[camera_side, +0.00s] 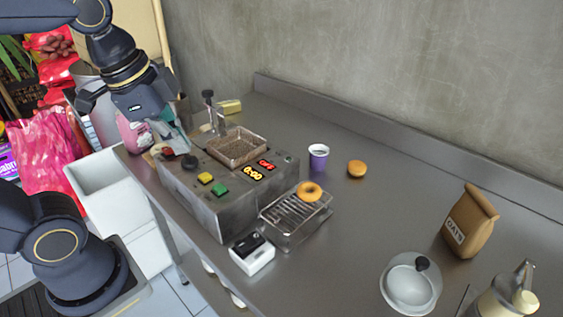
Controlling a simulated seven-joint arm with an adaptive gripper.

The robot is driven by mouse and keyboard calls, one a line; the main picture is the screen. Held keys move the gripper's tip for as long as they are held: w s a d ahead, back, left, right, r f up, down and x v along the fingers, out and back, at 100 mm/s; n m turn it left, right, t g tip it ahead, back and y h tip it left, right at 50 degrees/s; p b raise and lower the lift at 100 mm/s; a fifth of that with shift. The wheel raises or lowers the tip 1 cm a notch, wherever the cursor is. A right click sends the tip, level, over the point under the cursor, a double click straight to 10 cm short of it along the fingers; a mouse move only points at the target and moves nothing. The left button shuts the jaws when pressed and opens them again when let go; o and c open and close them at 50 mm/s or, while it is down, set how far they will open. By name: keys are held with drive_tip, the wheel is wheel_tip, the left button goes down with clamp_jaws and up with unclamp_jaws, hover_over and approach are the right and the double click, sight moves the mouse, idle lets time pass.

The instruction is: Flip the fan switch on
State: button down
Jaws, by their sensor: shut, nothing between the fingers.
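A small white switch box (252,261) with a black rocker (251,244) on top sits on the steel counter, at the front of the metal fryer (200,205). It looks like the fan switch; I cannot tell which way the rocker is tipped. My gripper (181,146) is shut and empty. It points down over the left end of the fryer, near a dark knob (189,161), well behind and left of the switch box. Its fingertips are small and partly blurred into the things behind them, so I cannot tell whether they touch anything.
The fryer has a yellow button (205,178), a green button (220,189), red and yellow displays and a wire basket (237,148).

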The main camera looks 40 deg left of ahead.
drive_tip(key=w+d+f+m+g, duration=0.25)
drive_tip(key=w+d+m, duration=0.25)
drive_tip(key=m, duration=0.3)
drive_tip(key=m+g, duration=0.1)
drive_tip(key=g, duration=0.2)
hover_over(241, 244)
drive_tip(key=w, duration=0.3)
wheel_tip(241, 244, down, 4)
drive_tip(key=shift+s+f, duration=0.1)
drive_tip(key=f, duration=0.4)
drive_tip(key=s+f, duration=0.1)
drive_tip(key=f, duration=0.4)
drive_tip(key=s+f, duration=0.1)
drive_tip(key=f, duration=0.3)
drive_tip(key=shift+s+f, duration=0.25)
drive_tip(key=shift+f, duration=0.1)
